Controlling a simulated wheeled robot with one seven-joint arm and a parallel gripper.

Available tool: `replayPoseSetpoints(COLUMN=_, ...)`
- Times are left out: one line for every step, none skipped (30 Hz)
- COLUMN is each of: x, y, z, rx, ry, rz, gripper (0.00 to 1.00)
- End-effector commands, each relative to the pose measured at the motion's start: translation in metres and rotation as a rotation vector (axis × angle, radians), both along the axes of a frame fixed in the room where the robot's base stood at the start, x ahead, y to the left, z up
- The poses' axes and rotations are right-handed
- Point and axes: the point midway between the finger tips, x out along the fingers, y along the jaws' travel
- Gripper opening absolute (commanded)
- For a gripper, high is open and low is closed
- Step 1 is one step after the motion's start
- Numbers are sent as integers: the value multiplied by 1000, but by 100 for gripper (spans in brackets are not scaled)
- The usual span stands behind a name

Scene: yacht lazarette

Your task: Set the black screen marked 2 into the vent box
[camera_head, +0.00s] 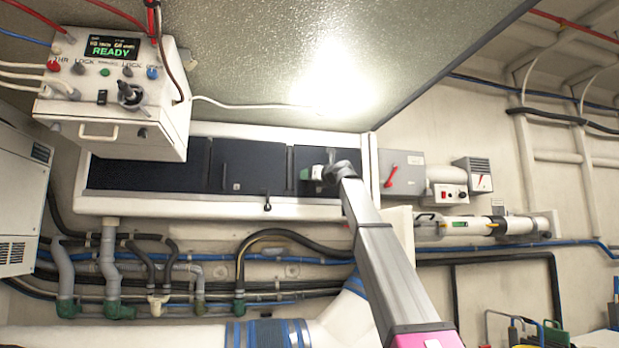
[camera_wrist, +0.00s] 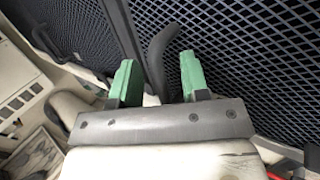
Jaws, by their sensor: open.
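The vent box is the long white-framed box (camera_head: 225,208) on the wall, with black panels in its front. In the head view a wide black panel (camera_head: 140,176) fills its left, another panel (camera_head: 248,167) with a small pale mark is in the middle, and a third lies behind my gripper (camera_head: 322,173). I cannot read which screen is marked 2. In the wrist view my gripper (camera_wrist: 158,75) is open, its green fingers on either side of a dark curved handle (camera_wrist: 160,50), not closed on it. Black mesh (camera_wrist: 245,60) fills the right side behind.
A white control unit (camera_head: 120,105) reading READY hangs in front of the box's left end. Grey switch boxes (camera_head: 401,172) and a white cylinder (camera_head: 465,226) are to the right. Hoses and pipes (camera_head: 200,257) run below. A sloping grey panel (camera_head: 260,50) hangs overhead.

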Motion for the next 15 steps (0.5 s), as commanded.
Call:
replayPoseSetpoints(x=-2, y=-2, z=-1, rx=0, ry=0, rz=0, gripper=42)
replayPoseSetpoints(x=-4, y=-3, z=-1, rx=-1, ry=-1, rz=0, gripper=42)
replayPoseSetpoints(x=-6, y=-6, z=-1, rx=-1, ry=-1, rz=0, gripper=42)
replayPoseSetpoints(x=-8, y=-8, z=-2, rx=-1, ry=-1, rz=0, gripper=42)
replayPoseSetpoints(x=-10, y=-10, z=-2, rx=0, ry=-1, rz=-1, gripper=42)
replayPoseSetpoints(x=-14, y=-14, z=-2, rx=0, ry=-1, rz=-1, gripper=42)
replayPoseSetpoints(x=-17, y=-17, z=-3, rx=0, ry=-1, rz=-1, gripper=42)
replayPoseSetpoints(x=-20, y=-21, z=-4, rx=1, ry=-2, rz=-2, gripper=42)
replayPoseSetpoints(x=-25, y=-26, z=-4, rx=1, ry=-2, rz=-2, gripper=42)
replayPoseSetpoints(x=-29, y=-30, z=-5, rx=1, ry=-2, rz=-2, gripper=42)
replayPoseSetpoints(x=-33, y=-34, z=-6, rx=1, ry=-2, rz=-2, gripper=42)
replayPoseSetpoints(x=-38, y=-39, z=-7, rx=0, ry=-1, rz=-1, gripper=42)
replayPoseSetpoints(x=-42, y=-44, z=-8, rx=0, ry=-2, rz=-2, gripper=42)
replayPoseSetpoints(x=-45, y=-48, z=-8, rx=0, ry=-2, rz=-2, gripper=42)
replayPoseSetpoints(x=-51, y=-54, z=-9, rx=0, ry=-2, rz=-3, gripper=42)
